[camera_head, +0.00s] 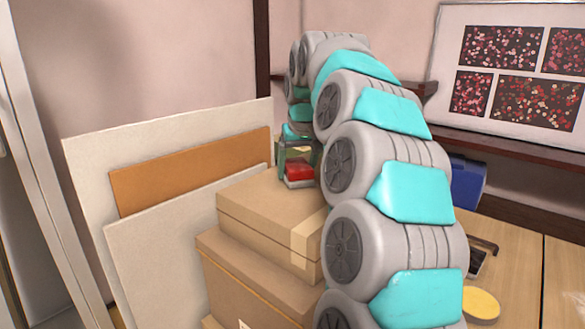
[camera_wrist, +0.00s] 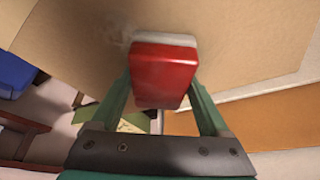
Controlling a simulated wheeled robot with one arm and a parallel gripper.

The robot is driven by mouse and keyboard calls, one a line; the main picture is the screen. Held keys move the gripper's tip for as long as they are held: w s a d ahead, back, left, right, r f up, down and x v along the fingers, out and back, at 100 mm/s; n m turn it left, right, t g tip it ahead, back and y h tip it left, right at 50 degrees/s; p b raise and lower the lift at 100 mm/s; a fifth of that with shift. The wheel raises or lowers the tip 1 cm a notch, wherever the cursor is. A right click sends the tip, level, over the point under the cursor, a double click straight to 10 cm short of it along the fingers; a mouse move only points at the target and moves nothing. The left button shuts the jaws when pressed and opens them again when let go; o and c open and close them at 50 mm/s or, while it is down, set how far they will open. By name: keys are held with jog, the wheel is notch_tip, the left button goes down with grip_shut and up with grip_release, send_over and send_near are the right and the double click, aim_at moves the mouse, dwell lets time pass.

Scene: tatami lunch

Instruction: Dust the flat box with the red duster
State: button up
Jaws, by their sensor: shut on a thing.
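The red duster (camera_head: 299,170) has a red body and a pale grey-white base. My gripper (camera_wrist: 160,95) is shut on it, with one green finger on each side, as the wrist view shows the duster (camera_wrist: 162,75) between them. In the head view my gripper (camera_head: 297,160) is at the far end of the arm, over the top of the flat box (camera_head: 262,205). The box is brown cardboard with a tape strip, on top of a stack. In the wrist view the duster's pale base is at the box's top (camera_wrist: 240,40), by a greyish dusty patch (camera_wrist: 115,45). Whether it touches is hard to tell.
Larger cardboard boxes (camera_head: 250,278) are stacked under the flat box. Pale boards (camera_head: 165,240) and an orange-brown board (camera_head: 190,172) lean at the left. A blue object (camera_head: 467,182) and a yellow round thing (camera_head: 481,303) are at the right. My arm hides part of the stack.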

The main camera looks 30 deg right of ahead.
aim_at(314, 172)
jog(key=shift+s+d+f+b, duration=0.1)
jog(key=shift+s+d+b, duration=0.15)
jog(key=shift+s, duration=0.55)
jog(key=shift+s+d+f+b, duration=0.1)
jog(key=shift+s+d+b, duration=0.15)
jog(key=shift+s, duration=0.5)
jog(key=shift+s+d+b, duration=0.15)
jog(key=shift+s+d, duration=0.15)
jog(key=shift+s, duration=0.5)
jog(key=shift+s+d+r, duration=0.1)
jog(key=shift+s+d, duration=0.15)
jog(key=shift+s, duration=0.35)
jog(key=shift+s+d+r, duration=0.1)
jog(key=shift+s+d, duration=0.15)
jog(key=shift+s, duration=0.35)
jog(key=shift+w+a+f+p, duration=0.1)
jog(key=shift+w+a+p, duration=0.25)
jog(key=shift+w, duration=0.9)
jog(key=shift+w+a+r+p, duration=0.15)
jog(key=shift+w+a, duration=0.4)
jog(key=shift+w, duration=0.65)
jog(key=shift+w+a+f+p, duration=0.15)
jog(key=shift+w+a+p, duration=0.25)
jog(key=shift+w, duration=0.85)
jog(key=shift+w+a+p, duration=0.3)
jog(key=shift+w+a, duration=0.05)
jog(key=shift+w, duration=0.55)
jog(key=shift+w+a+p, duration=0.3)
jog(key=shift+w+a, duration=0.05)
jog(key=shift+w, duration=0.55)
